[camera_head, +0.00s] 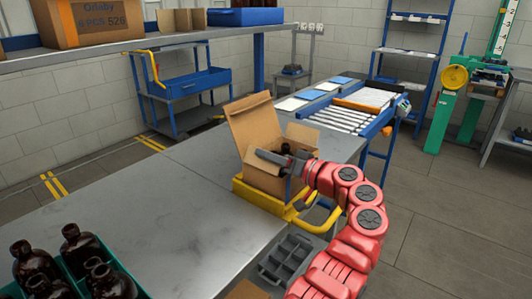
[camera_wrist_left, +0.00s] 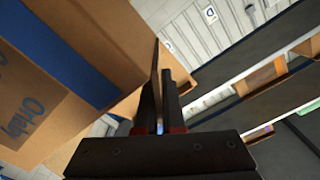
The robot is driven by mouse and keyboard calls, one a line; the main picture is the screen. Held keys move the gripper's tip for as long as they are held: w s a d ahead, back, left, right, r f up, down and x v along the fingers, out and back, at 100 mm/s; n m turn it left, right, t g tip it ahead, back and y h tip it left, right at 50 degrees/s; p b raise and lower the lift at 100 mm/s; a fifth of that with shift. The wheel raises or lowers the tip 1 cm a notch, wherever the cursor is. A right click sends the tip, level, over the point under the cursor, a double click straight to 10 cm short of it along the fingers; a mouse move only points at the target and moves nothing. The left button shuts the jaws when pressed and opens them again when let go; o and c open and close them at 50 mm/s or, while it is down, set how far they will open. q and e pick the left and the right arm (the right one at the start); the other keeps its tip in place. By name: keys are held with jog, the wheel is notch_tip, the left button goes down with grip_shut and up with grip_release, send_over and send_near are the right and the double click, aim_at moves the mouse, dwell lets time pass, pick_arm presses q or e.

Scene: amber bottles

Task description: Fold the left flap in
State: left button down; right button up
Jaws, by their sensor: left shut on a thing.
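The open cardboard box (camera_head: 262,178) sits in a yellow holder (camera_head: 262,197) on the metal table. A tall flap (camera_head: 254,122) stands up at its left-back side, and a smaller flap (camera_head: 302,135) stands at the right. Dark bottle tops (camera_head: 286,149) show inside.
A green crate (camera_head: 78,249) of amber bottles (camera_head: 82,246) stands at the lower left. A grey divider (camera_head: 284,259) lies below the table's right edge. A roller conveyor (camera_head: 345,117) runs behind the box. The table (camera_head: 150,215) left of the box is clear.

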dwell(0.4)
pick_arm(q)
jog(key=c, duration=1)
grip_release()
